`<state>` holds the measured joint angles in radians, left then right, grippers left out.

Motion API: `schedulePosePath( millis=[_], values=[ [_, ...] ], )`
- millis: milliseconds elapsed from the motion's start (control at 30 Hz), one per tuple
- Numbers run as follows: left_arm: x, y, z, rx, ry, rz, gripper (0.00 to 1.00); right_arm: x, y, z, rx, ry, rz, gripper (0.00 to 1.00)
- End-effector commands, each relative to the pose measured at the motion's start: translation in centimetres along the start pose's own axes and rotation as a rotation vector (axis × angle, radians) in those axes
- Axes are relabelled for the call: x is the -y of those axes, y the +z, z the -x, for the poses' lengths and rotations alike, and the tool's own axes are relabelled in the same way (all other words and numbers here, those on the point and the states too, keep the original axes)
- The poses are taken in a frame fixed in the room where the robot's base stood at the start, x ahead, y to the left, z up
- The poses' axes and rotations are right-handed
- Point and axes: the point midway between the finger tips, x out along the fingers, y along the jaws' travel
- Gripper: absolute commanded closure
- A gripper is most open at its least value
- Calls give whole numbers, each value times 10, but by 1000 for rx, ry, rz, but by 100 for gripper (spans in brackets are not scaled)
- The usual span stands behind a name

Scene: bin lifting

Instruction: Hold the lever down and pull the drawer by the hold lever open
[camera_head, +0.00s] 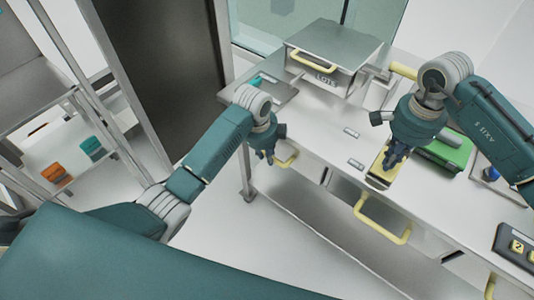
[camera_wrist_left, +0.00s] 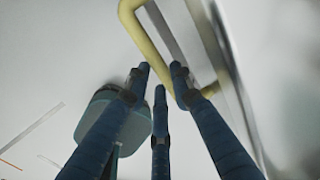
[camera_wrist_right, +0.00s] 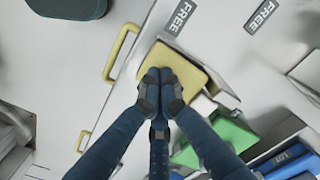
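The hold lever, a pale yellow pad (camera_head: 377,181), lies at the counter's front edge and also shows in the right wrist view (camera_wrist_right: 183,52). My right gripper (camera_head: 390,165) has its fingers together, their tips at the pad from above. Below the lever, a drawer front carries a large yellow handle (camera_head: 385,236), which also shows in the right wrist view (camera_wrist_right: 117,50). My left gripper (camera_head: 266,160) is beside a smaller yellow handle (camera_head: 289,160) further left. In the left wrist view its fingers (camera_wrist_left: 160,75) are apart near a yellow handle (camera_wrist_left: 145,38); a firm hold is not visible.
A metal box labelled LOTS (camera_head: 335,42) with a yellow handle stands at the counter's back. A green object (camera_head: 450,148) lies right of my right gripper. A panel with yellow buttons (camera_head: 517,246) is far right. The floor (camera_head: 225,215) before the counter is clear.

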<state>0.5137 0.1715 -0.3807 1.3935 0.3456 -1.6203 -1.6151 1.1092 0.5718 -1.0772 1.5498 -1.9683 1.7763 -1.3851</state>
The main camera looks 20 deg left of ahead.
Motion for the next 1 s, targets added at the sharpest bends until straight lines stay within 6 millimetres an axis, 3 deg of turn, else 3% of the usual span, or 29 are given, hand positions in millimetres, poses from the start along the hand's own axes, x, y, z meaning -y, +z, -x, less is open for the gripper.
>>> schedulePosePath(
  millis=[267, 600, 967, 1000],
  values=[
    [-6, 1, 1, 2, 0, 0, 100, -1, 0, -1, 0, 3, 0, 100],
    [-56, 2, 10, 3, 2, 1, 100, -1, 0, -1, 0, 3, -1, 100],
    [-59, 1, 12, 1, 0, 1, 100, -1, 0, -1, 0, 2, 0, 100],
    [-59, 1, 12, 1, 0, 1, 70, -1, 0, -1, 0, 2, 0, 100]
  ],
)
